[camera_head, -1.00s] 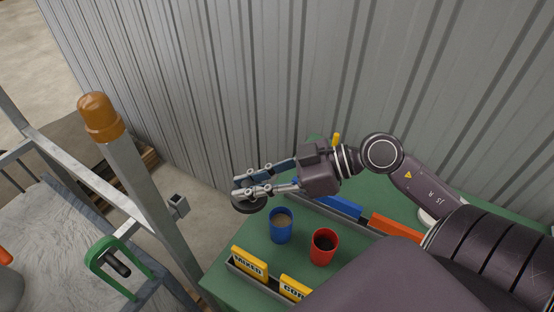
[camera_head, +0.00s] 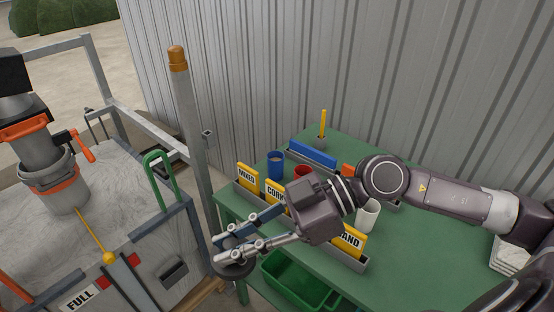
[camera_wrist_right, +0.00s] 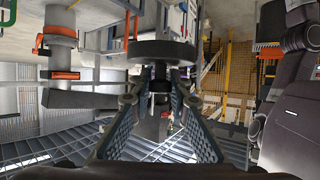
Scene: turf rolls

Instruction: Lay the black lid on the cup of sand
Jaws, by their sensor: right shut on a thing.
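The black lid (camera_head: 236,271) is a dark round disc. My right gripper (camera_head: 227,250) is shut on it and holds it past the near left edge of the green table. In the wrist view the lid (camera_wrist_right: 162,51) spans the fingertips. A blue cup (camera_head: 276,166) with tan contents and a red cup (camera_head: 303,172) stand at the table's far left. A white cup (camera_head: 368,213) stands behind a yellow sign ending in "AND" (camera_head: 349,241); its contents are hidden. I cannot tell for sure which cup holds sand. My left gripper is out of view.
Yellow signs "MIXED" (camera_head: 248,179) and "CORN", partly hidden, stand in a rack along the table's edge (camera_head: 224,203). A green bin (camera_head: 283,287) sits low by the table. A metal post (camera_head: 191,130) rises left of it.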

